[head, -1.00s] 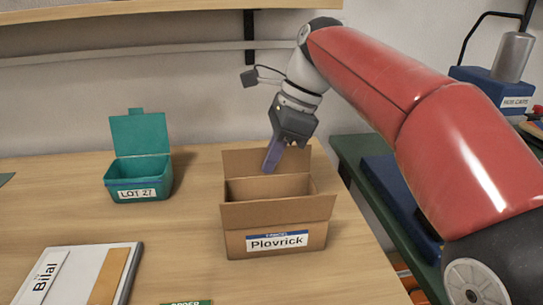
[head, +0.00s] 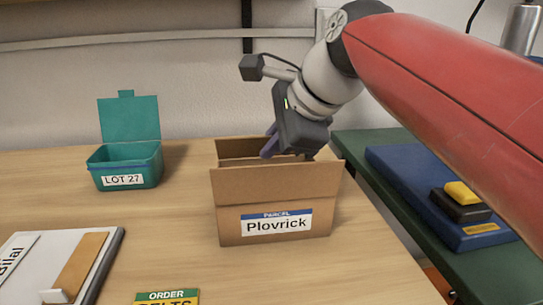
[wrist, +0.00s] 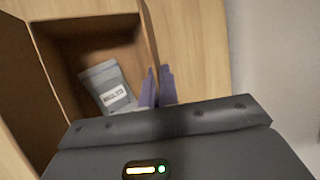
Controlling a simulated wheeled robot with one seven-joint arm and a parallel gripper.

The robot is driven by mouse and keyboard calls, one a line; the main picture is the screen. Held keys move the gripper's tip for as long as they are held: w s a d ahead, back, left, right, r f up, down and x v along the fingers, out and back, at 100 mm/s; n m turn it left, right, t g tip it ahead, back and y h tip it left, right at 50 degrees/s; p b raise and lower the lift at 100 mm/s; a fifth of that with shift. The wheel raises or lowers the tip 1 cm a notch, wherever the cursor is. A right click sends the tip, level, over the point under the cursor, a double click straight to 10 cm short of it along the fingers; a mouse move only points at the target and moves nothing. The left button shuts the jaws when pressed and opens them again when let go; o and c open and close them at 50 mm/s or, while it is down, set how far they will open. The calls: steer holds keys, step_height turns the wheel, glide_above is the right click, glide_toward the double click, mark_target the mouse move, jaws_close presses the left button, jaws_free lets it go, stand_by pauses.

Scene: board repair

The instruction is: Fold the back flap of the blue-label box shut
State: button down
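The blue-label box (head: 232,228) is a cardboard carton with a "Parcel Plovrick" label, open on the table. Its front flap (head: 255,187) stands up. Its back flap (head: 230,148) also stands up, partly hidden by my gripper; it shows nearly edge-on in the wrist view (wrist: 149,35). My gripper (head: 268,147) points down at the back of the box. Its purple fingers show close together at the back flap in the wrist view (wrist: 157,88), seemingly shut. I cannot tell whether they touch the flap. A grey labelled pouch (wrist: 108,88) lies inside the box.
An open teal box (head: 125,165) marked LOT 27 stands to the left. A white board (head: 45,262) and an order card (head: 168,297) lie in front. A blue case (head: 420,195) sits on a green bench at right. A wall is behind.

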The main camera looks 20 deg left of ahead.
steer(key=shift+s+f+t+y+b, duration=0.1)
steer(key=shift+t+y+b, duration=0.2)
steer(key=shift+t+b, duration=0.1)
steer(key=c, duration=1.6)
jaws_free()
steer(key=shift+c, duration=0.2)
steer(key=p+v, duration=0.1)
steer(key=v, duration=0.7)
steer(key=shift+p, duration=0.35)
